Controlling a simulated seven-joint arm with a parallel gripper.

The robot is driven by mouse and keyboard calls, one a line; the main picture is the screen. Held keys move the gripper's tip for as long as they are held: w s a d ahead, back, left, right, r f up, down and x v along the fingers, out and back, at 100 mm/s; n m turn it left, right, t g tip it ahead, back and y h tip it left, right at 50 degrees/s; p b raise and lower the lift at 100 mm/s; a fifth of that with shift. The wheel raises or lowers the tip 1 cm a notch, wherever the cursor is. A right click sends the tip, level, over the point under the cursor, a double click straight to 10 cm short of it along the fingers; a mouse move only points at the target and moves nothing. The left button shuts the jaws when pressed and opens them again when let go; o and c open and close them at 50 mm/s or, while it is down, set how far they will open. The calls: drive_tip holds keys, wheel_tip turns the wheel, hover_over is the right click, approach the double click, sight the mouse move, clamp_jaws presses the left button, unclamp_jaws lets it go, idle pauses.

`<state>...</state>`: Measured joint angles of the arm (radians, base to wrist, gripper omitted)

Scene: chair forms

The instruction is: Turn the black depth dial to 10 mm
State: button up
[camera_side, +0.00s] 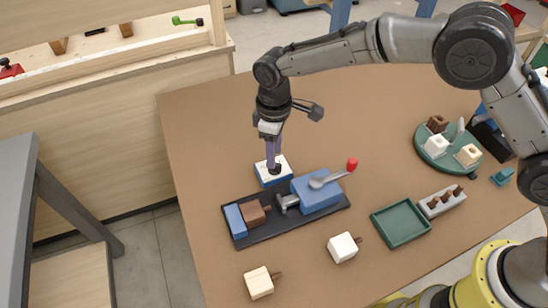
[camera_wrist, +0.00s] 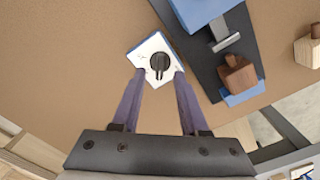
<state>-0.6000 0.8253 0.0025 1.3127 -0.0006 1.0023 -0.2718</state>
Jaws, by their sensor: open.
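The black depth dial (camera_wrist: 159,65) sits on the white top face of a small blue-edged box (camera_wrist: 145,52), with faint marks around it too small to read. In the side view the dial (camera_side: 275,169) shows on the box (camera_side: 287,174), right below my gripper (camera_side: 273,162). In the wrist view my gripper (camera_wrist: 159,78) has its two purple fingers apart, one to each side of the dial's near part. I cannot tell whether the fingers touch the dial.
A black-based fixture (camera_side: 282,221) with a blue clamp block (camera_side: 318,194) and red-knobbed lever (camera_side: 352,164) stands close beside the box. A brown block (camera_side: 252,213) sits in it. Loose blocks (camera_side: 342,247), a green tray (camera_side: 401,223) and a round plate (camera_side: 434,159) lie farther off.

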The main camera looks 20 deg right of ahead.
drive_tip(key=shift+f, duration=1.5)
clamp_jaws()
